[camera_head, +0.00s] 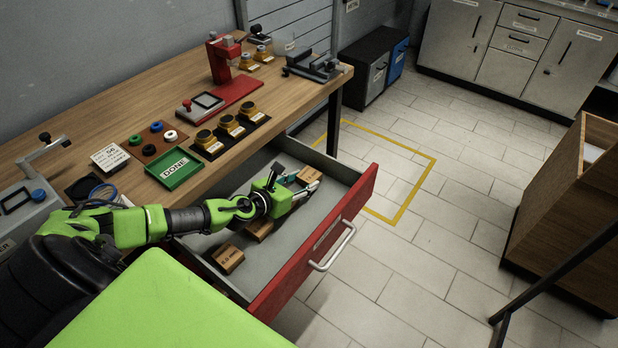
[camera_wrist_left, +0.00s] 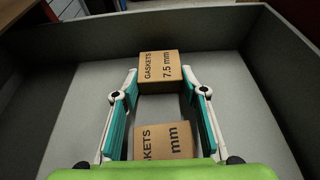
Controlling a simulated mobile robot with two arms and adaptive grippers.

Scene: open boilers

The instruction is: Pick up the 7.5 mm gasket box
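The 7.5 mm gasket box (camera_wrist_left: 160,70) is a small brown carton at the far end of the fingers in the left wrist view, its label readable. In the head view a brown box by the fingertips (camera_head: 308,175) appears to be the same one. My left gripper (camera_wrist_left: 161,77) is open, with one fingertip on each side of this box; I cannot tell if they touch it. In the head view the gripper (camera_head: 298,187) reaches down into the open drawer. A second gasket box (camera_wrist_left: 165,142), its size number hidden, lies nearer, between the fingers. My right gripper is not in view.
The grey drawer with red front (camera_head: 312,245) stands open below the wooden workbench (camera_head: 110,105). Another carton (camera_head: 228,259) lies at its near end. Drawer walls surround the gripper. A green DONE tray (camera_head: 175,182) sits on the bench.

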